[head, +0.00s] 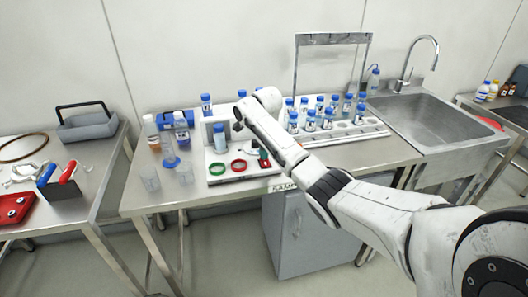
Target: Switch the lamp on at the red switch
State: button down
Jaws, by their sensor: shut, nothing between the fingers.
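A white board (228,179) lies on the middle table, with a green ring (217,168) and a red ring (238,165) on it. The red ring may mark the red switch; its inside is too small to read. A small dark green and red item (263,160) sits to its right, close beside my arm. No lamp can be told for certain. My gripper (238,125) is small and dark here, shut and empty, above the back of the board and apart from the red ring. It is in front of a white upright holder with a pale bottle (220,139).
Several blue-capped bottles stand in a white rack (345,134) right of my forearm, beside the sink (425,120). Bottles and clear beakers (150,178) stand left of the board. The middle table's front strip is clear.

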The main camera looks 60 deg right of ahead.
jog(key=shift+w, duration=0.1)
jog(key=shift+w+f+p, duration=0.1)
jog(key=shift+p, duration=0.25)
jog(key=shift+d+f, duration=0.1)
jog(key=shift+d, duration=0.05)
jog(key=shift+s+a+r+p, duration=0.3)
jog(key=shift+s+a+p, duration=0.25)
jog(key=shift+p, duration=0.6)
jog(key=shift+a, duration=0.1)
